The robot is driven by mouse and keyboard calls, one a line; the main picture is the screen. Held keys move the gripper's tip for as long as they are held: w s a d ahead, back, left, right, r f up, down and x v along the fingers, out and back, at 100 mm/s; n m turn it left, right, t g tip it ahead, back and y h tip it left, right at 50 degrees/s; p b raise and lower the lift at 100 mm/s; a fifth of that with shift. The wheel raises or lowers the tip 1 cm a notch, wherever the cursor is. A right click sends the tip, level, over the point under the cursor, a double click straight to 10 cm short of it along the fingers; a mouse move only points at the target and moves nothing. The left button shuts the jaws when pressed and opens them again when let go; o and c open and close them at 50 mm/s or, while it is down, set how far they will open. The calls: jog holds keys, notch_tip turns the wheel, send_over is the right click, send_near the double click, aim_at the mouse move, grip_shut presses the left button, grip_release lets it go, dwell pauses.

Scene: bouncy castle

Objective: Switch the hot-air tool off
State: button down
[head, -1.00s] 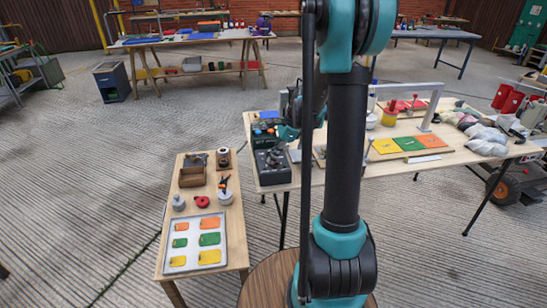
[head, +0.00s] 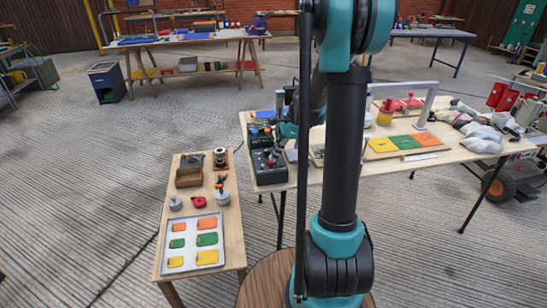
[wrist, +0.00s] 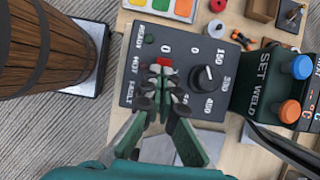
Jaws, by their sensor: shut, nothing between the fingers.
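A dark control box (wrist: 187,98) fills the middle of the wrist view. It bears the words READY, HOT and FAULT, a black dial (wrist: 204,79) with heat numbers around it, and a red switch (wrist: 164,62) between 0 marks. The dial's setting is too small to read surely. My gripper (wrist: 160,72) is shut and empty, its tips over the red switch; they hide part of it, so its position and any contact cannot be told. In the head view the box (head: 268,168) stands at the long table's left end, with my gripper (head: 276,152) above it.
A dark green box (wrist: 268,85) marked SET and WELD, with orange (wrist: 290,110) and blue (wrist: 301,67) knobs, stands close right of the control box. A wooden barrel (wrist: 45,45) is at left. A small table with a sample tray (head: 192,243) stands nearby.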

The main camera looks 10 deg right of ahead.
jog(key=d+v, duration=0.1)
jog(key=v, duration=1.2)
jog(key=shift+f, duration=0.2)
jog(key=shift+s+a+r+y, duration=0.3)
jog(key=shift+a+y, duration=0.1)
jog(key=shift+a, duration=0.15)
jog(key=shift+f, duration=0.1)
jog(key=x, duration=1.3)
jog(key=shift+a+f, duration=0.3)
